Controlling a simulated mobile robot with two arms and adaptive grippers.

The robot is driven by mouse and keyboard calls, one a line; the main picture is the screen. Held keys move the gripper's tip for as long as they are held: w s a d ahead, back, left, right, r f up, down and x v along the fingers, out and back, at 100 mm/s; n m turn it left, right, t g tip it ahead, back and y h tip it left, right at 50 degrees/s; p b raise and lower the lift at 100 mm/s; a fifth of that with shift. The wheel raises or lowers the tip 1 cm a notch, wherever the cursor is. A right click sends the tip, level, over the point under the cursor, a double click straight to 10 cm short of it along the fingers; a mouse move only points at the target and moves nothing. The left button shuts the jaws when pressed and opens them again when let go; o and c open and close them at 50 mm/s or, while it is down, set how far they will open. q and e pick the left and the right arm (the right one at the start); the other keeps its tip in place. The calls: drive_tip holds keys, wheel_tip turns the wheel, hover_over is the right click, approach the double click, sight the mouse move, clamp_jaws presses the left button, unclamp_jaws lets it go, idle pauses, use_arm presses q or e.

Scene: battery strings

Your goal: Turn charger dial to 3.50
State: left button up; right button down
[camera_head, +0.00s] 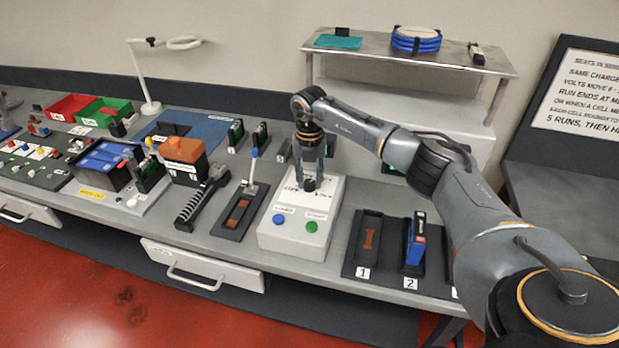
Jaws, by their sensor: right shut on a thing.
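The charger (291,238) is a white box on the bench with a blue button (278,219) and a green button (312,226) on its front part. Its dark dial (309,186) sits on the upper part of the box, mostly covered by my gripper. My right gripper (309,178) points down from above and is shut on the dial. The printing and any readout on the charger are too small or hidden to read. My left gripper does not show.
To the right of the charger, a dark tray (385,272) has numbered slots, with a blue cell (415,243) upright in slot 2. A black-handled tool (202,199) and a small dark stand (239,212) lie to the left. A raised metal shelf (400,55) stands behind.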

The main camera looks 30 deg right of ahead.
sight(309, 182)
drive_tip(key=shift+f, duration=0.1)
drive_tip(key=c, duration=1)
unclamp_jaws()
wheel_tip(309, 182, up, 12)
drive_tip(key=shift+a, duration=0.1)
